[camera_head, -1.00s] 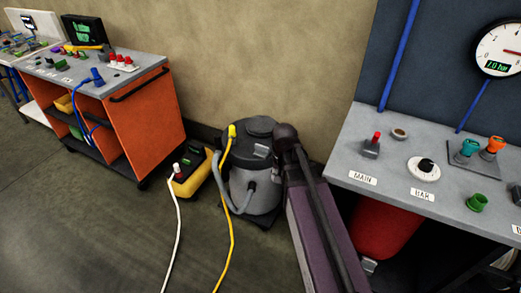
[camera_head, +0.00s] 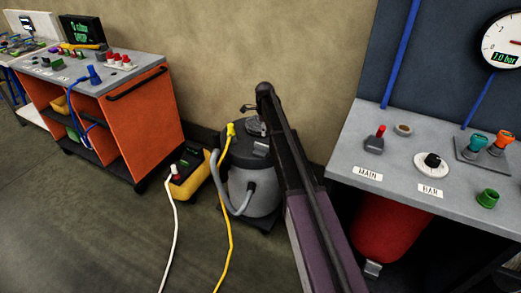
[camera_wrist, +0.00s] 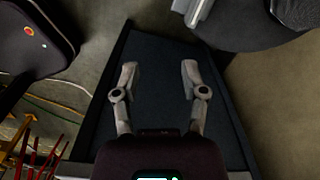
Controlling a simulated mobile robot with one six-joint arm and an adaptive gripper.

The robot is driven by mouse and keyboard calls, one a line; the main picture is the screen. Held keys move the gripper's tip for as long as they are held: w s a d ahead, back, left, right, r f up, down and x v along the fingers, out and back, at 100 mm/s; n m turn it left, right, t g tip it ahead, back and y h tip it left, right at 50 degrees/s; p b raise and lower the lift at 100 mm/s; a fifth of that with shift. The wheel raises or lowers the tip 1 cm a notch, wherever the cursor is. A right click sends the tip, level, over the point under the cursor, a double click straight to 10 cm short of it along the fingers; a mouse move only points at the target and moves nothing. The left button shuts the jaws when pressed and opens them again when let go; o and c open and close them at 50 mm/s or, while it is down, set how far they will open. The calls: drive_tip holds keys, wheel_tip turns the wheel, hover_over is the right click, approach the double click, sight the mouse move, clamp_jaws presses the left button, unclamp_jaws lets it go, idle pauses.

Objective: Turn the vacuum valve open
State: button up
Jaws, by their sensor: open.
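I cannot single out the vacuum valve with certainty in either view. A blue upright fitting (camera_head: 94,75) with a blue hose stands on the orange cart (camera_head: 135,120) at the left in the head view; I cannot tell whether it is the valve. My gripper (camera_wrist: 159,68) is open and empty in the wrist view, its two fingers apart above a dark flat surface (camera_wrist: 160,100). In the head view my arm rises in front of the grey vacuum cleaner (camera_head: 262,190), and the gripper is not clear there. The gripper is well away from the cart's top.
A grey bench (camera_head: 400,155) with MAIN and BAR controls stands at the right, a red tank (camera_head: 385,230) under it. A yellow box (camera_head: 187,178), a white cable (camera_head: 176,235) and a yellow cable (camera_head: 230,245) are on the floor. Open floor lies at the lower left.

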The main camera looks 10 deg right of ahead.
sight(261, 146)
drive_tip(key=w+f+m, duration=0.1)
drive_tip(key=w+m, duration=0.2)
drive_tip(key=w, duration=0.3)
drive_tip(key=shift+w+m+b, duration=0.35)
drive_tip(key=shift+m+b, duration=0.05)
drive_tip(key=shift+f, duration=0.25)
wheel_tip(261, 146, down, 14)
drive_tip(key=b, duration=1.3)
drive_tip(key=shift+r+b, duration=0.2)
drive_tip(key=shift+b, duration=0.2)
clamp_jaws()
drive_tip(key=shift+a, duration=0.15)
